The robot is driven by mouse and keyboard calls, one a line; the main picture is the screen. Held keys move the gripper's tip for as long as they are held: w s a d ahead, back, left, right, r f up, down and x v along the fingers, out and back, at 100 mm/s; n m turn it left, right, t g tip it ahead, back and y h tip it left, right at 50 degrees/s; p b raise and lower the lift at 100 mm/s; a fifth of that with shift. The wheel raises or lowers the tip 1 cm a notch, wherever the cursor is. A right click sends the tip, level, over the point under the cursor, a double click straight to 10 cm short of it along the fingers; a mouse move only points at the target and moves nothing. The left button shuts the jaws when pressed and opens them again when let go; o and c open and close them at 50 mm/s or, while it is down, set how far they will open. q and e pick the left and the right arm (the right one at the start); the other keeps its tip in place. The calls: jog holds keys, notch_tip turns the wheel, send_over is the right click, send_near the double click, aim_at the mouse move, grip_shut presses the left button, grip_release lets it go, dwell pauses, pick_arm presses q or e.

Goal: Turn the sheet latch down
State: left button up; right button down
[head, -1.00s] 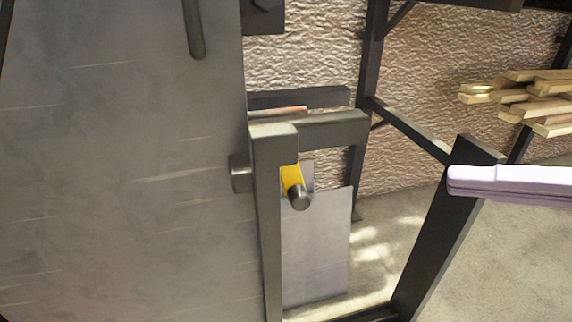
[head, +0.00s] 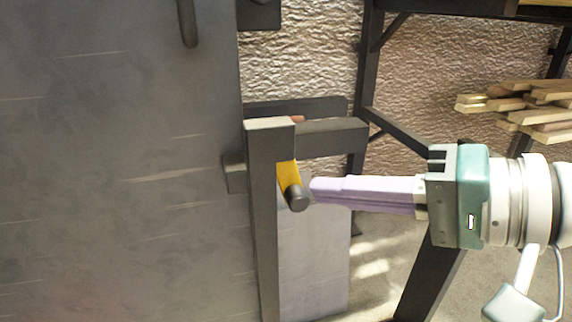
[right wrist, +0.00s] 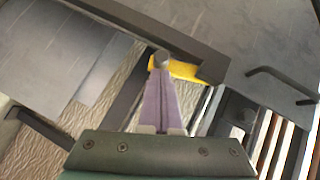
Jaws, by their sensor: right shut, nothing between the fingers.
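The sheet latch is a short yellow bar (head: 288,178) with a dark round knob (head: 298,198) at its lower end. It hangs steeply downward beside the dark upright of the frame. My right gripper (head: 313,190) comes in from the right with its lilac fingers shut and empty. Its tips are just right of the knob; I cannot tell whether they touch it. In the right wrist view the yellow bar (right wrist: 182,68) and knob (right wrist: 160,57) lie right at the fingertips (right wrist: 159,72). My left gripper is not in view.
A large grey metal sheet (head: 110,170) with a dark handle (head: 187,22) fills the left. A dark metal frame (head: 262,230) stands around the latch. Wooden laths (head: 530,105) lie on a rack at the right, before a rough stone wall (head: 440,70).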

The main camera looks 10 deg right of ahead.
jog(key=shift+a+f, duration=0.2)
jog(key=shift+f, duration=0.1)
jog(key=shift+a+f+y+b, duration=0.2)
jog(key=shift+f+y+b, duration=0.1)
jog(key=shift+f+b, duration=0.25)
jog(key=shift+a+r+m, duration=0.2)
jog(key=shift+a+m, duration=0.1)
jog(key=shift+a, duration=0.1)
jog(key=shift+r, duration=0.1)
